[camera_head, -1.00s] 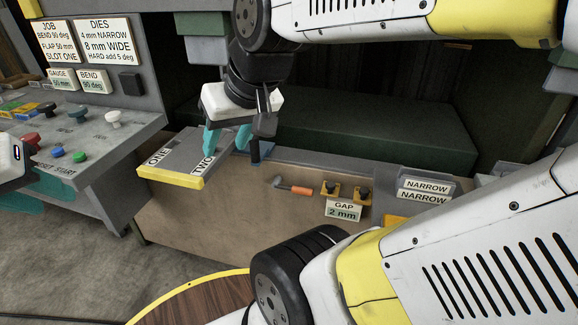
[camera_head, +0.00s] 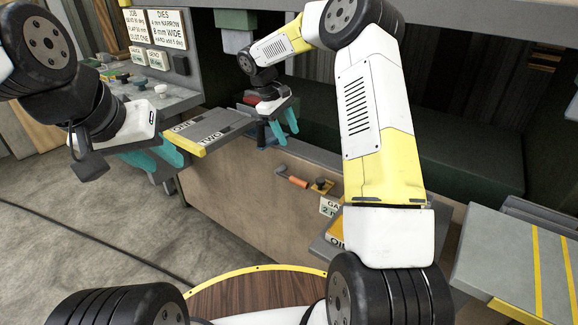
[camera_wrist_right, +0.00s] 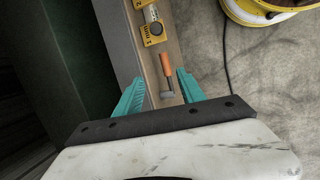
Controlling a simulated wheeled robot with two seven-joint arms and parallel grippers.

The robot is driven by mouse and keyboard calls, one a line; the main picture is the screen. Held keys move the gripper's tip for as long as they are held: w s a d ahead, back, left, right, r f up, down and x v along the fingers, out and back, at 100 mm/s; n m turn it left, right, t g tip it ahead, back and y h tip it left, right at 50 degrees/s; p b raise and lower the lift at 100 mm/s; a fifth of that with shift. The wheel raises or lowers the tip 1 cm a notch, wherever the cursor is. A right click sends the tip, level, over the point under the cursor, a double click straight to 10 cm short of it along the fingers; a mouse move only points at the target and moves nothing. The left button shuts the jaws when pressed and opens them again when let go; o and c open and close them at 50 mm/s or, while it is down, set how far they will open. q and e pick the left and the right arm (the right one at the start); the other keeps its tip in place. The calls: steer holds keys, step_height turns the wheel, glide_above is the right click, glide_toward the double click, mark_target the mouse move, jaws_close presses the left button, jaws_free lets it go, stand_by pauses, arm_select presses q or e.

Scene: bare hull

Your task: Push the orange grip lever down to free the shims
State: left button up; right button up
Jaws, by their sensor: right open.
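The orange grip lever (camera_head: 293,180) sticks out from the tan front panel below the bench edge, its grey end toward the left. In the right wrist view the orange grip (camera_wrist_right: 165,67) lies between my fingertips in the picture; I cannot tell any contact. My right gripper (camera_head: 284,132) is open above and left of the lever in the head view. A brass shim block (camera_head: 321,187) with a dark knob sits right of the lever; yellow blocks (camera_wrist_right: 151,33) show in the wrist view. My right arm partly hides that area. My left gripper (camera_head: 170,166) is open and empty at the left.
A grey plate marked ONE and TWO (camera_head: 215,130) juts out left of the right gripper. The button console (camera_head: 140,100) stands at the back left. A grey table with yellow stripes (camera_head: 510,262) is at the right. Open floor (camera_head: 90,215) lies at the left.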

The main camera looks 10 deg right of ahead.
steer(key=g, duration=0.2)
glide_toward(297, 179)
steer(key=f, duration=0.1)
steer(key=shift+h, duration=0.3)
steer(key=x, duration=0.8)
steer(key=shift+s+f, duration=0.1)
steer(key=shift+f, duration=0.15)
jaws_close()
stand_by(0.4)
